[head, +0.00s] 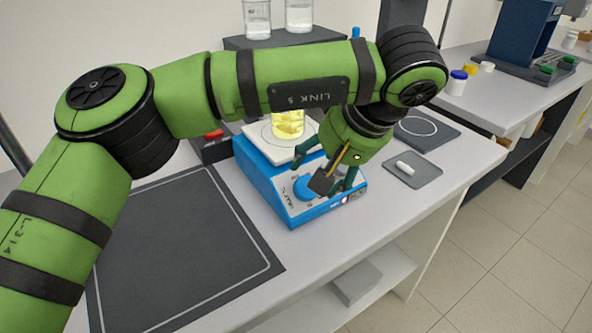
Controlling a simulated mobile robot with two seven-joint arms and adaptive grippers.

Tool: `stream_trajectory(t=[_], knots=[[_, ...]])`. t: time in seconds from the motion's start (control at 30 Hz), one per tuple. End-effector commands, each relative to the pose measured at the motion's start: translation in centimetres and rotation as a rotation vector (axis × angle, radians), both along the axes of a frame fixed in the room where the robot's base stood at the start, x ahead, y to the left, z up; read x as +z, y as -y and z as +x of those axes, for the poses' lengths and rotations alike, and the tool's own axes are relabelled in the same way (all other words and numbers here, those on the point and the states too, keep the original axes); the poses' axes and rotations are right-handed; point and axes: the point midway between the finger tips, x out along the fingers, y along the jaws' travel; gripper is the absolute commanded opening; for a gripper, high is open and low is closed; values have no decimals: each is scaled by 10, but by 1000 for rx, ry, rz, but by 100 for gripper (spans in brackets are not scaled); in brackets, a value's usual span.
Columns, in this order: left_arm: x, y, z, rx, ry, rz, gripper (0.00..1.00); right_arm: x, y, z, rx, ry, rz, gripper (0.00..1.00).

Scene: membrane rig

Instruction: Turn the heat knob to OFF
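A blue hotplate (262,187) with a pale top stands on the bench in the head view. A round blue knob (304,189) is on its sloped front panel; its pointer and markings are partly hidden and too small to read. A beaker of yellow liquid (288,125) stands on the top plate, partly behind my arm. My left gripper (323,176) is over the front panel, its dark teal fingers spread apart around the knob area. A dark block on the gripper covers part of the knob. I cannot tell whether the fingers touch it. My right gripper is not in view.
A dark mat (180,250) lies left of the hotplate. A grey tray with a white stir bar (404,167) and a dark pad (424,131) lie to its right. Two glass beakers (298,15) stand on a shelf behind. The bench's front edge is close to the hotplate.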

Motion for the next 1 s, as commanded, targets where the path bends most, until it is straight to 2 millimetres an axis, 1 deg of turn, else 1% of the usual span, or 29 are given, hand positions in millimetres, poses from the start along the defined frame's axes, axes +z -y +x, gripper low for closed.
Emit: stream_trajectory(t=[0.03,0.13,0.2,0.27,0.47,0.6,0.73,0.77,0.8,0.87,0.9,1.0], knots=[[-7,-3,2,1,-4,2,68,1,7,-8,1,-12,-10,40],[-20,-9,8,3,-4,0,68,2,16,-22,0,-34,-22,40],[-30,-13,12,2,-4,2,68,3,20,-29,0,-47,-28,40],[-37,-15,14,2,-4,0,68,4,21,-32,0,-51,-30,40],[-52,-21,20,2,-1,1,68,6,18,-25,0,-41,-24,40],[-54,-21,21,1,0,1,68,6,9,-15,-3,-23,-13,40],[-54,-21,21,1,0,1,68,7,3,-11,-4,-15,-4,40],[-54,-21,21,1,0,1,60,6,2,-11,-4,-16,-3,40],[-53,-21,21,1,0,1,44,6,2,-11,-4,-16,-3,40],[-53,-21,21,1,0,1,20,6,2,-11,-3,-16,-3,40],[-53,-21,21,1,0,1,13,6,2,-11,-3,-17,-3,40],[-53,-22,21,2,2,1,13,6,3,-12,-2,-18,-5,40]])
